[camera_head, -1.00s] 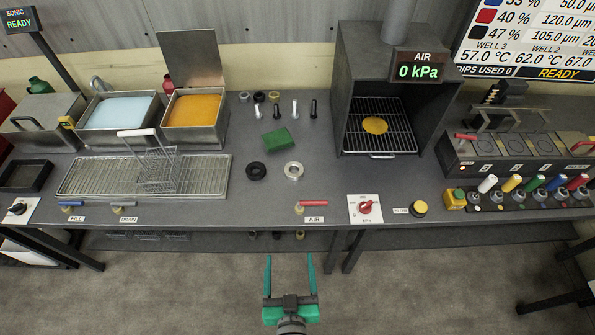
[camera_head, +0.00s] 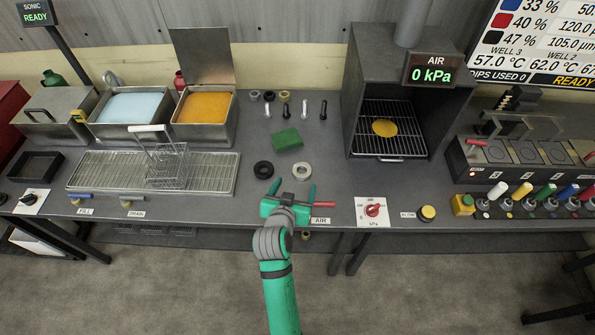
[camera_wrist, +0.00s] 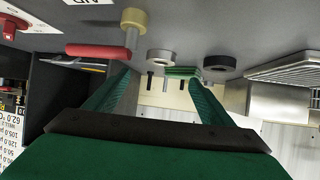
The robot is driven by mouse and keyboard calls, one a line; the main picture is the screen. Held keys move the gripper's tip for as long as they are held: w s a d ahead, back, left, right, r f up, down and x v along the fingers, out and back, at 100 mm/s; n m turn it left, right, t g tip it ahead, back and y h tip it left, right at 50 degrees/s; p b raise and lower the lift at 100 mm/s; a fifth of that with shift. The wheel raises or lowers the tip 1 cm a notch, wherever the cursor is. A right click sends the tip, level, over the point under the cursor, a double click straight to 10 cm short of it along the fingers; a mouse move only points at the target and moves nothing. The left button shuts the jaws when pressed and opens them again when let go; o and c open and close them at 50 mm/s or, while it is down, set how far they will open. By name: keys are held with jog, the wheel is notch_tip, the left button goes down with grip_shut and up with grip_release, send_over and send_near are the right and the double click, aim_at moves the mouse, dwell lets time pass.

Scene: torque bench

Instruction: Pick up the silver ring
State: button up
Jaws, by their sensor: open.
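The silver ring (camera_head: 302,170) lies flat on the grey bench, just right of a black ring (camera_head: 264,170). My gripper (camera_head: 292,190) is open and empty at the bench's front edge, on the near side of the silver ring, its two green fingers pointing towards the rings. In the wrist view the silver ring (camera_wrist: 160,57) shows beyond and between the open fingertips (camera_wrist: 163,82), apart from them. The black ring (camera_wrist: 219,63) is to its right there.
A red-handled air valve (camera_head: 322,204) is close on the right of my gripper. A green block (camera_head: 287,139) lies behind the rings, with several bolts and small rings further back. A wire basket (camera_head: 166,165) on a drain rack (camera_head: 215,172) stands left. An oven-like chamber (camera_head: 352,115) stands right.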

aim_at(302, 170)
jog(key=shift+x, duration=5.45)
jog(key=shift+a+f, duration=0.1)
jog(key=shift+a, duration=0.05)
jog(key=c, duration=1.5)
jog(key=shift+c, duration=0.4)
